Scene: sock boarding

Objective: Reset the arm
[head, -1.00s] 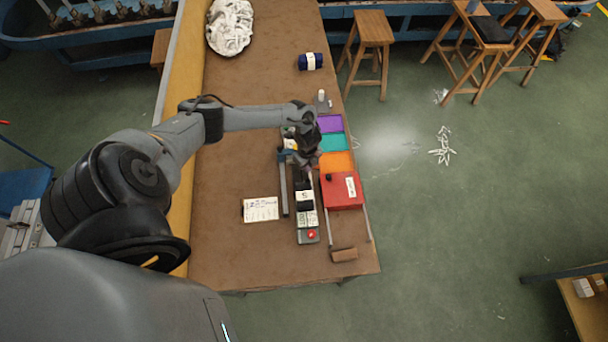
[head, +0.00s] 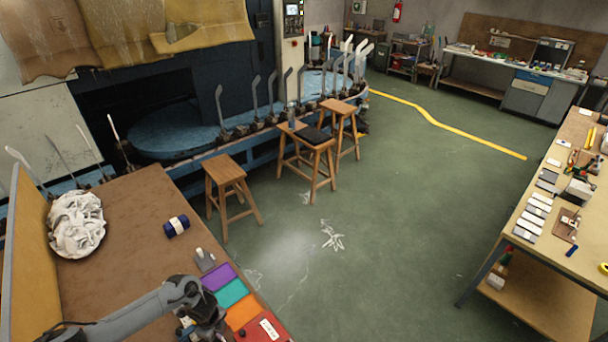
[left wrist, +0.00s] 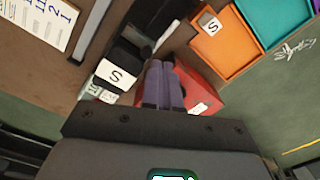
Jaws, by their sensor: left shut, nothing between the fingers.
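My left arm comes in at the bottom left of the head view, and its gripper (head: 207,325) is over the brown work table (head: 120,250), beside the coloured trays. In the left wrist view my left gripper (left wrist: 164,68) has its two purple-grey fingers together with nothing between them. My right gripper is in neither view.
On the table are a purple tray (head: 217,276), a teal tray (head: 232,293), an orange tray (head: 241,312), a white sock pile (head: 76,225) and a navy roll (head: 176,226). Wooden stools (head: 226,172) stand behind the table. A second bench (head: 550,230) is at right.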

